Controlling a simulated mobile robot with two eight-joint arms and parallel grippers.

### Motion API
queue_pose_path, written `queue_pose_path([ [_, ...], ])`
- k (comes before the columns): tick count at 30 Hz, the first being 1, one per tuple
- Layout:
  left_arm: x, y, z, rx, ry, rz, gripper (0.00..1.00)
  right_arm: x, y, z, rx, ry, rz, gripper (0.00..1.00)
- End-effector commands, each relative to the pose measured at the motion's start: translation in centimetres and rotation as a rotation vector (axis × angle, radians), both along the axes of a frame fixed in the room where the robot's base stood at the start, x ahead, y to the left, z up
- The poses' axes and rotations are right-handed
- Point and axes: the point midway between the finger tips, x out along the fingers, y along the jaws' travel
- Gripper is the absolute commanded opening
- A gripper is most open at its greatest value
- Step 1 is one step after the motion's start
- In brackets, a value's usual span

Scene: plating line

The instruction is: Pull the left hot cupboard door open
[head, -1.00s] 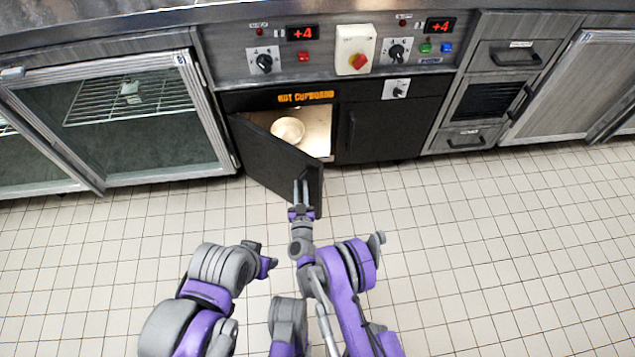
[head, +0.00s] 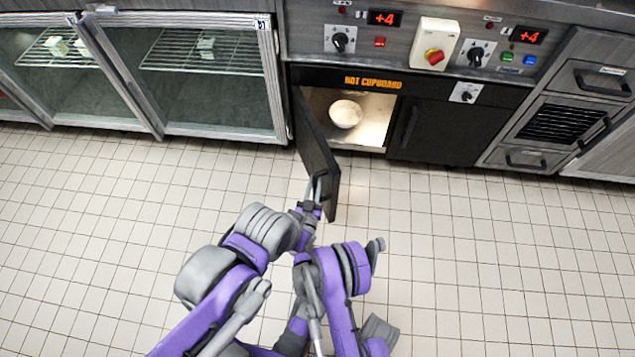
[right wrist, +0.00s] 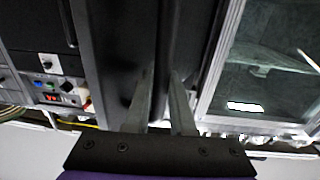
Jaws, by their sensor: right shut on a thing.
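The left hot cupboard door (head: 316,145) is black and stands swung well out from its opening, hinged at its left edge. My right gripper (head: 317,190) is at the door's free end, shut on the dark door handle (head: 323,178). In the right wrist view my right gripper (right wrist: 160,105) has its two fingers either side of a dark vertical bar against the door. The fingers partly hide the handle. The lit cupboard interior (head: 376,133) shows, with a pale round bowl (head: 345,114) inside.
The right cupboard door (head: 440,130) is closed. A glass-fronted cabinet (head: 190,85) stands left of the hinge. A control panel (head: 385,42) with knobs runs above. The tiled floor to the right of the open door is clear.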

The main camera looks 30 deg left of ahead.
Motion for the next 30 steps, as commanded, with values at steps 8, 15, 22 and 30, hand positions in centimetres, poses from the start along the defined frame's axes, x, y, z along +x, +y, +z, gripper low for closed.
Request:
queue_pose_path([
  [8,0.0,0.0,0.0,0.000,0.000,0.000,0.50,0.0,-0.1,0.0,0.000,0.000,-0.001,0.42],
  [15,0.0,0.0,0.0,0.000,0.000,0.000,0.50,0.0,-0.1,0.0,0.000,0.000,-0.001,0.52],
  [22,0.0,0.0,0.0,0.000,0.000,0.000,0.50,0.1,-0.2,0.0,0.000,0.000,-0.002,0.52],
  [30,0.0,0.0,-0.1,0.000,0.000,0.000,0.50,2.4,-2.5,0.0,-0.002,-0.001,-0.008,0.52],
])
